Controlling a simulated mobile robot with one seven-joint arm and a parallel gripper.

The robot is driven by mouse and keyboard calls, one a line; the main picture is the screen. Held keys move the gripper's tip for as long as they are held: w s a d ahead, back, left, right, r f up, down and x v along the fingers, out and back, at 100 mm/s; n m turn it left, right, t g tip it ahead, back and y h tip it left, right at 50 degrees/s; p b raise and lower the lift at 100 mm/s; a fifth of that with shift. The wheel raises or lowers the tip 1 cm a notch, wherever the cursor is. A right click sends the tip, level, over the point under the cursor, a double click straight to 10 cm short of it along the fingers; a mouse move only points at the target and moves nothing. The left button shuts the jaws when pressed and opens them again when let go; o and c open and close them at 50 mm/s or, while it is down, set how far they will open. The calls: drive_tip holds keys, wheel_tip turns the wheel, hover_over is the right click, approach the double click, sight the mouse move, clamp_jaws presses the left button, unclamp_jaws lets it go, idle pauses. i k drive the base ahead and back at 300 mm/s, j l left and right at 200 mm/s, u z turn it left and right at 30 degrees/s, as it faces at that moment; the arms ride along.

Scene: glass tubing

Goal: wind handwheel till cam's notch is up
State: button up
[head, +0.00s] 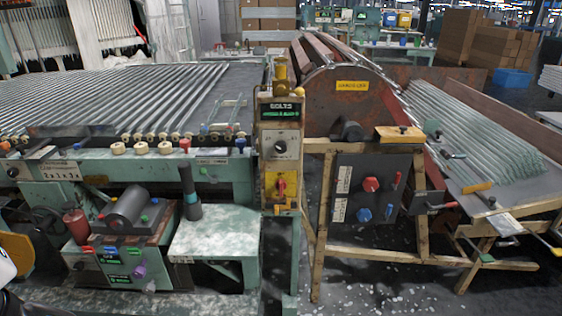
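A dark round wheel (47,222), possibly the handwheel, sits low on the left side of the green machine, partly hidden behind a red cylinder. A yellow disc (15,254) shows at the left edge, cut off by the frame; I cannot tell whether it is the cam. No notch can be made out on either. My gripper is not in view; a white and black piece at the bottom left corner may be part of my arm.
The green machine bench (120,168) carries rows of glass tubes. A green ledge (215,235) juts forward at centre left. A control post (280,145) stands mid-picture. A wooden frame (375,255) holds a dark panel with red and blue knobs. Speckled floor shows at bottom right.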

sight(43, 227)
drive_tip(key=u, duration=1.4)
